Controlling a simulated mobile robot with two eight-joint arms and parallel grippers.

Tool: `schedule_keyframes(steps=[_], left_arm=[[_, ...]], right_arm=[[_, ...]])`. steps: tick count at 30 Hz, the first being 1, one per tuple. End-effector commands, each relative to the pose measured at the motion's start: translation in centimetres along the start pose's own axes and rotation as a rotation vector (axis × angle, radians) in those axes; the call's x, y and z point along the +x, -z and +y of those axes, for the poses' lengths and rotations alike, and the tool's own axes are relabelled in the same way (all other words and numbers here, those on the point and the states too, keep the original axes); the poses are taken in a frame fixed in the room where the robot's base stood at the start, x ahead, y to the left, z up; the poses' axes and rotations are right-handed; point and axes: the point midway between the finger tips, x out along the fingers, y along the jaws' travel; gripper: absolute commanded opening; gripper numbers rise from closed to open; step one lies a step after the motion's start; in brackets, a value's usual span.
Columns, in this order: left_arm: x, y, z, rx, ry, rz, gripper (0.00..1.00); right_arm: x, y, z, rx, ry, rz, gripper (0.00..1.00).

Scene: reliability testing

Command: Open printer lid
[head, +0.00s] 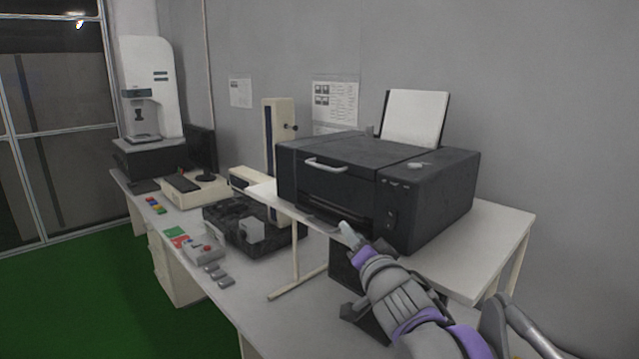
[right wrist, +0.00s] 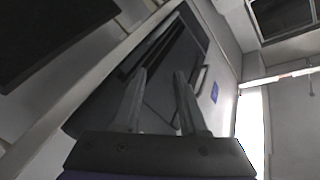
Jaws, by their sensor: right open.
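The black printer (head: 385,190) stands on a raised white shelf, with a sheet of paper (head: 415,117) upright at its back. Its lid (head: 345,150) looks shut. A light handle (head: 325,164) sits on the front face near the top. My right gripper (head: 347,232) is in front of the printer's lower front, below the handle. In the right wrist view its two fingers (right wrist: 158,95) are apart and empty, with the printer (right wrist: 160,85) and its handle (right wrist: 201,78) beyond them. I cannot tell whether the fingertips touch the printer. My left gripper is out of view.
The white shelf (head: 500,222) stands over a long white table (head: 200,240). Left of the printer are a cream upright instrument (head: 279,150), a black device (head: 232,235) and a small control box (head: 203,251). A monitor (head: 201,150) and white machine (head: 150,85) stand farther back.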

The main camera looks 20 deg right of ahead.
Motion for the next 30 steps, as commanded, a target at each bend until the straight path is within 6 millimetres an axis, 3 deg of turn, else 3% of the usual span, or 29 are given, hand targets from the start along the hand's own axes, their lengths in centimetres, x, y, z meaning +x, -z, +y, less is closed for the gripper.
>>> schedule_keyframes(steps=[3,7,14,24,30], left_arm=[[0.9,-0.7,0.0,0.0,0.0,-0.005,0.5],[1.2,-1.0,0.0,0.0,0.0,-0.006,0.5],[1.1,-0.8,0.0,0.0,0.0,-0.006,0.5],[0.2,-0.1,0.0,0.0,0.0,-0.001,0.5],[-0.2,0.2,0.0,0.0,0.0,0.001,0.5]], right_arm=[[2.0,2.9,-3.6,0.134,0.165,0.017,0.42],[2.7,4.4,-6.2,0.23,0.28,-0.011,0.42],[4.0,4.9,-7.7,0.271,0.326,-0.032,0.42],[9.9,5.0,-9.8,0.269,0.324,-0.031,0.42],[12.3,4.9,-10.5,0.269,0.323,-0.031,0.42]])
